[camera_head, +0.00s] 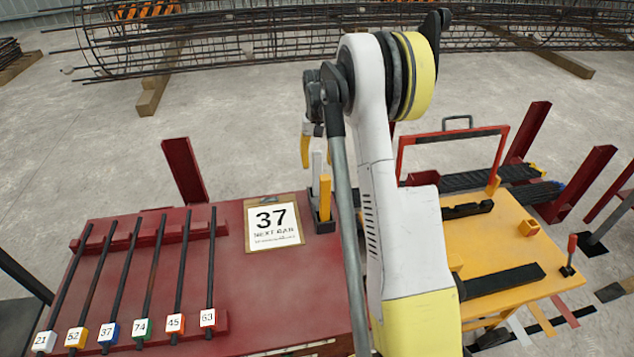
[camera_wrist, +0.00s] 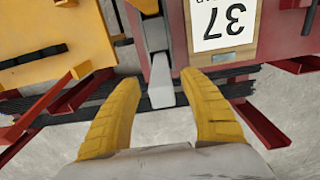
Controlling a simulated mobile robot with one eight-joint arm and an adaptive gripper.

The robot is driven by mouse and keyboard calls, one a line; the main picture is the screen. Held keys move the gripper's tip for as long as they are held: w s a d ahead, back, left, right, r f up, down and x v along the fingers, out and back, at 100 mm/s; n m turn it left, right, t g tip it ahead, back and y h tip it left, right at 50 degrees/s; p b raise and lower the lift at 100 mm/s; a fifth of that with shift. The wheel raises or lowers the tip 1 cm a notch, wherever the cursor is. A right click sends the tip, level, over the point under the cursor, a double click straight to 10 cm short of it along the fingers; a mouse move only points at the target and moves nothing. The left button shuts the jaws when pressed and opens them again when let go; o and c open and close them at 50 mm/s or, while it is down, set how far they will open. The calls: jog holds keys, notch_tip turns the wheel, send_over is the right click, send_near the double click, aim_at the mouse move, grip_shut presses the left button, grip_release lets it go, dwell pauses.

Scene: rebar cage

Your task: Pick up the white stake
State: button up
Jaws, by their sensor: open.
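In the wrist view my gripper (camera_wrist: 160,82) is open, a yellow finger on each side. The pale stake (camera_wrist: 161,92) shows between the fingertips, with gaps on both sides and no visible contact. Its lower part runs toward the top edge.
The red table (camera_head: 270,320) holds several dark bars with numbered tags and a sign (camera_head: 273,222) reading 37 NEXT BAR. A yellow table (camera_head: 490,235) with tools and a red frame stands right. Dark red posts (camera_head: 184,170) rise behind. A rebar cage lies on the floor beyond.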

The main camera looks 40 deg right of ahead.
aim_at(317, 170)
notch_tip(317, 170, down, 4)
jog(key=shift+w+f+b, duration=0.1)
jog(key=shift+w+b, duration=0.05)
jog(key=shift+b, duration=0.7)
jog(key=shift+a, duration=0.1)
grip_shut()
jog(key=shift+r, duration=0.2)
